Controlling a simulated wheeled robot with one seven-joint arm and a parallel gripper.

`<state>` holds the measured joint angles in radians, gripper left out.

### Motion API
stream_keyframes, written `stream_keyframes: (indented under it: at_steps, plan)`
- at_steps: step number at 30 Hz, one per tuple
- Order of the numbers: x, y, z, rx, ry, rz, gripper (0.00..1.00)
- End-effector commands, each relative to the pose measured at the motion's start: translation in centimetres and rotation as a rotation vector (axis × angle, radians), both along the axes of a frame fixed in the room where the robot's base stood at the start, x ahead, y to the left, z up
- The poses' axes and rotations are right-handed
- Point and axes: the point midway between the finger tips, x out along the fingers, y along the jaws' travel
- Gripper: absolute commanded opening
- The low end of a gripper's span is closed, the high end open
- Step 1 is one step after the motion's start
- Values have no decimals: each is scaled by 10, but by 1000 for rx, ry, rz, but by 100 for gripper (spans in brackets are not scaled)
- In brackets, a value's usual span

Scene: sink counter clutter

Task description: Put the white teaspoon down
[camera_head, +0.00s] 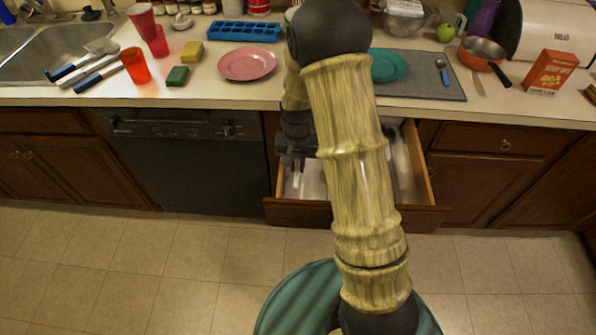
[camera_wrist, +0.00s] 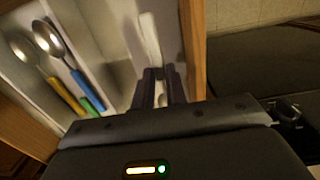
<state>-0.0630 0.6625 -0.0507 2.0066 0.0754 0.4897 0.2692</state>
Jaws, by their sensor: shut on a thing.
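The white teaspoon (camera_wrist: 149,35) shows in the wrist view as a pale, narrow strip running out beyond my fingertips. My gripper (camera_wrist: 162,76) is shut on it, with its two dark fingers close together. The teaspoon is over the open drawer, near its wooden side wall; I cannot tell whether it touches the drawer floor. In the head view my gripper (camera_head: 297,158) is low at the open drawer (camera_head: 290,212), partly hidden by my arm, and the teaspoon cannot be made out clearly. Metal spoons (camera_wrist: 48,38) with yellow, blue and green handles lie in a neighbouring compartment.
The counter above holds a pink plate (camera_head: 247,64), a teal plate (camera_head: 388,65) on a grey mat (camera_head: 425,82), and a blue-handled spoon (camera_head: 444,73). Pale dividers (camera_wrist: 92,35) split the drawer. The dishwasher front (camera_head: 185,165) stands beside the drawer.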

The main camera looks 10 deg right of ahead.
Motion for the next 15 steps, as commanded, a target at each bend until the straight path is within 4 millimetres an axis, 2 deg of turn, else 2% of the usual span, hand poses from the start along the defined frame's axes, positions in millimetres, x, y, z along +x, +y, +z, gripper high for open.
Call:
stream_keyframes:
  at_steps: [8,15]
  plan:
    - [-1,-1,-34,0,4,-2,0]
    - [0,-1,-37,0,0,-3,0]
